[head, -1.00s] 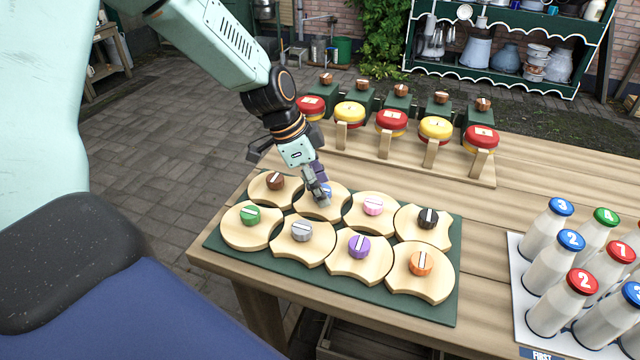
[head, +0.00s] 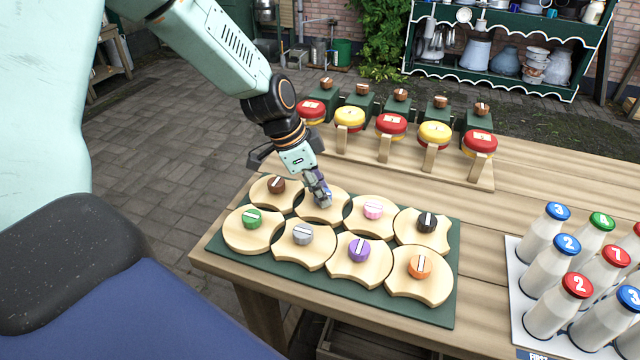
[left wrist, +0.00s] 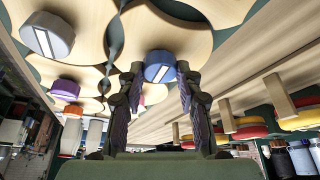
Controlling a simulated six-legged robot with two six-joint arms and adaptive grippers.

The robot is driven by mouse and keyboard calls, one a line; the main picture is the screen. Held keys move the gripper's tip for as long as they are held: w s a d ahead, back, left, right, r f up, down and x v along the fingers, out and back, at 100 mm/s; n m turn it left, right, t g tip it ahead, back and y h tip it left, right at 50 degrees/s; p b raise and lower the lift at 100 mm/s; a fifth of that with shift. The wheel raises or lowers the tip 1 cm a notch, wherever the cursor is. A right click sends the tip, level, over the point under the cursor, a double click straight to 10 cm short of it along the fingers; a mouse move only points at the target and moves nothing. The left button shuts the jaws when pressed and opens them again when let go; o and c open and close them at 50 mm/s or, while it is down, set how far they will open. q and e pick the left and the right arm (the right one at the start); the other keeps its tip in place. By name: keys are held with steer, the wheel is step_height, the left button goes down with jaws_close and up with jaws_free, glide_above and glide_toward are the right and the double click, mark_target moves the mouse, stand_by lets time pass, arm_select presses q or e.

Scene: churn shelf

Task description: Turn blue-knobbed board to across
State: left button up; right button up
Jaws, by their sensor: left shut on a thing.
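The blue-knobbed board (head: 322,213) is a pale round wooden disc in the back row of a dark green base. Its blue knob (left wrist: 160,67) has a white line and shows between the fingers in the left wrist view. In the head view the fingers hide most of this knob. My left gripper (head: 323,197) reaches down from the upper left and is shut on the blue knob, one finger on each side. The turn of the board's cut edges is hard to tell behind the gripper. My right gripper is in neither view.
Close around are boards with brown (head: 276,185), pink (head: 373,210), grey (head: 302,234) and other knobs. Behind stands a rack with several red and yellow round pieces (head: 391,125). Numbered milk bottles (head: 547,232) stand at the right. Bare tabletop (head: 480,222) lies between.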

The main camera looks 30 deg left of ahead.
arm_select(q)
steer(key=n+p, duration=0.3)
steer(key=p, duration=0.1)
steer(key=shift+s+d+r+t+y, duration=0.1)
steer(key=shift+s+r+t+y, duration=0.05)
steer(key=shift+s+t+y, duration=0.2)
steer(key=shift+w+n+y+p, duration=0.1)
steer(key=shift+n+y+p, duration=0.25)
steer(key=shift+n+p, duration=0.7)
steer(key=shift+d+n+t+y+p, duration=0.1)
steer(key=shift+n+t+y+p, duration=0.35)
steer(key=shift+n+p, duration=1.2)
steer(key=n+y+p, duration=0.1)
steer(key=n+p, duration=0.1)
steer(key=p, duration=0.2)
steer(key=n+y+p, duration=0.1)
steer(key=n+p, duration=0.2)
steer(key=shift+d+y+p, duration=0.2)
steer(key=shift+y+p, duration=0.05)
steer(key=shift+p, duration=0.1)
steer(key=shift+f+n+g+y+p, duration=0.15)
steer(key=shift+n+g+y+p, duration=0.15)
steer(key=shift+n+p, duration=0.6)
steer(key=shift+f+n+g+y+p, duration=0.1)
steer(key=shift+n+g+y+p, duration=0.15)
steer(key=shift+n+p, duration=0.6)
steer(key=shift+n, duration=0.25)
steer(key=o, duration=1.1)
steer(key=shift+w, duration=0.15)
